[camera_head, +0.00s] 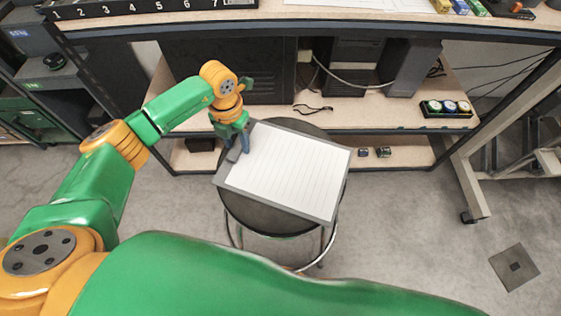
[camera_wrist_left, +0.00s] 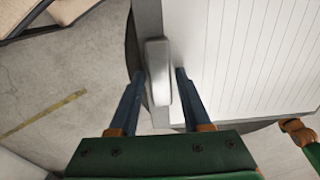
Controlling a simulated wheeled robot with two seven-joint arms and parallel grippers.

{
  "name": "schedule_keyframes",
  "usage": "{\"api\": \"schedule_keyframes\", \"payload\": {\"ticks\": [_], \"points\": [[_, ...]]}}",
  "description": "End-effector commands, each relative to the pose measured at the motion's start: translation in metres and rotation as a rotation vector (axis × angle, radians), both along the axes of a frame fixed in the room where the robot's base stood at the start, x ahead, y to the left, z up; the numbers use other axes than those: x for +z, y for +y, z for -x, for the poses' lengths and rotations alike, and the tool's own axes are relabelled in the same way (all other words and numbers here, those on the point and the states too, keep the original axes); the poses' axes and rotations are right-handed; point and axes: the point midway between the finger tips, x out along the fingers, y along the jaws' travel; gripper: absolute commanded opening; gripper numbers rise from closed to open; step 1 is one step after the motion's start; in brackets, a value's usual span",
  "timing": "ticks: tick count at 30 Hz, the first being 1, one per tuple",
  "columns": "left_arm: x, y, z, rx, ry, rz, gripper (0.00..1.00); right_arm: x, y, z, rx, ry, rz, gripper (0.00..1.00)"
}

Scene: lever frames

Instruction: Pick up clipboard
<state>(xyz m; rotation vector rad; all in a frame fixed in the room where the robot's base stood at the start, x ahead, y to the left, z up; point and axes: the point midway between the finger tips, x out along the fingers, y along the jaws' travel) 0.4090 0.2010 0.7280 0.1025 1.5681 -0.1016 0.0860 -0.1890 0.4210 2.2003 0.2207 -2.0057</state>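The clipboard (camera_head: 325,218) is grey with a lined white sheet (camera_head: 284,165) and lies on a round dark stool (camera_head: 250,212). Its grey clip (camera_head: 234,153) is at the left edge; in the left wrist view the clip (camera_wrist_left: 158,75) stands upright in the middle. My left gripper (camera_head: 238,147) points down over this clip. In the left wrist view its two blue fingers (camera_wrist_left: 160,80) stand on either side of the clip, with small gaps visible, so it is open around it. I do not see my right gripper.
A workbench with a wooden top (camera_head: 300,20) stands behind the stool, with lower shelves (camera_head: 385,118) holding dark computer cases (camera_head: 355,65) and a tray of round items (camera_head: 447,108). Grey floor is open at the right, with a square floor plate (camera_head: 514,267).

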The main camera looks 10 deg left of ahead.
Motion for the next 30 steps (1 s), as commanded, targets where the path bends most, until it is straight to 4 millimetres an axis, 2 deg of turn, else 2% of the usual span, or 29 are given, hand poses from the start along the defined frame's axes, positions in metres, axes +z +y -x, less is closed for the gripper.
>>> {"api": "schedule_keyframes", "payload": {"ticks": [1, 4, 5, 15, 19, 23, 30], "points": [[0.000, 0.000, 0.000, 0.000, 0.000, 0.000, 0.32, 0.000, 0.000, 0.000, 0.000, 0.000, 0.000, 0.50], [0.000, 0.000, 0.000, 0.000, 0.000, 0.000, 0.05, 0.000, 0.000, 0.000, 0.000, 0.000, 0.000, 0.50], [0.000, 0.000, 0.000, 0.000, 0.000, 0.000, 0.00, 0.000, 0.000, 0.000, 0.000, 0.000, 0.000, 0.50], [0.001, 0.000, 0.000, 0.000, -0.001, 0.001, 0.00, 0.000, 0.000, 0.000, -0.001, 0.000, -0.001, 0.50], [0.008, 0.000, -0.001, -0.001, -0.003, 0.002, 0.00, -0.002, 0.000, 0.000, -0.001, 0.000, -0.001, 0.50], [0.032, 0.000, -0.001, -0.002, -0.007, 0.001, 0.00, -0.007, 0.001, 0.000, 0.000, 0.000, -0.001, 0.50], [0.095, -0.045, 0.036, -0.011, -0.007, 0.001, 0.00, -0.005, 0.001, 0.000, 0.000, 0.000, -0.001, 0.50]]}}
